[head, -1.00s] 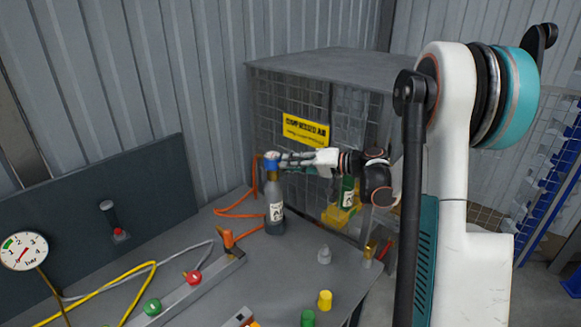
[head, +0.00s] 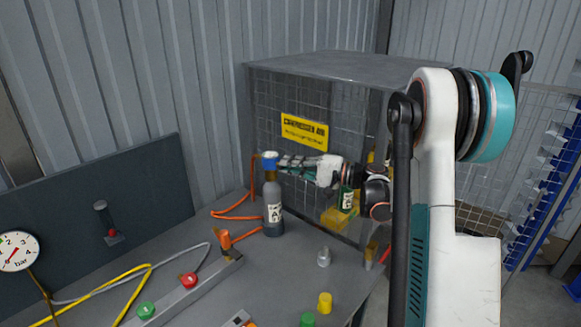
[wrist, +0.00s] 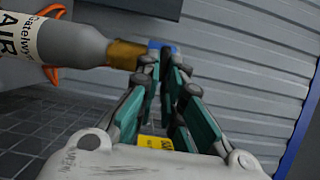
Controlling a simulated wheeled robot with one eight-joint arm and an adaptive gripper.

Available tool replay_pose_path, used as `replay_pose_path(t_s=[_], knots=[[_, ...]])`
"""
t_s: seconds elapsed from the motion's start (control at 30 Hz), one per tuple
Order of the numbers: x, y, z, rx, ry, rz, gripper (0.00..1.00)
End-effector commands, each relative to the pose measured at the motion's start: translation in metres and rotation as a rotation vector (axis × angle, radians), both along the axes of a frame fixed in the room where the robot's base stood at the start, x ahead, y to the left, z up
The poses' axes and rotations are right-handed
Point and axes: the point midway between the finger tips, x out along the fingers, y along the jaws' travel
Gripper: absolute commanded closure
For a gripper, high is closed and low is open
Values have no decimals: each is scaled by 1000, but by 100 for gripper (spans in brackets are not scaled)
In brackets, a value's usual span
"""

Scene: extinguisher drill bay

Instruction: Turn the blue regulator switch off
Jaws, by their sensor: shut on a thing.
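The blue regulator switch (head: 268,161) sits on top of an upright grey air bottle (head: 272,190) with a white label, on the grey bench. My gripper (head: 281,162) reaches in from the right and is shut on the switch at its right side. In the wrist view the fingertips (wrist: 160,56) are close together at the switch, and only small blue parts (wrist: 154,43) show past them. The tan bottle neck (wrist: 125,55) lies just left of the fingers. The switch's exact turn angle is hidden by the fingers.
A mesh cage (head: 300,92) with a yellow sign stands behind my gripper. An orange hose (head: 238,215) lies left of the bottle. A rail with red (head: 188,280) and green (head: 146,310) knobs, a gauge (head: 17,251), and small yellow (head: 325,302) and green caps stand nearer.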

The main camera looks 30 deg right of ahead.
Motion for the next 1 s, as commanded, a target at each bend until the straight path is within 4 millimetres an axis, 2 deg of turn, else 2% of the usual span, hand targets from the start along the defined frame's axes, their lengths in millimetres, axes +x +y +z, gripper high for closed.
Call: replay_pose_path(t_s=[0.37,0.4,0.5,0.83,1.0], knots=[[0,0,0,4,2,0,100],[0,0,0,4,2,0,90],[0,0,0,4,2,0,72],[-1,-1,0,3,1,0,72],[-11,-12,0,3,1,-3,72]])
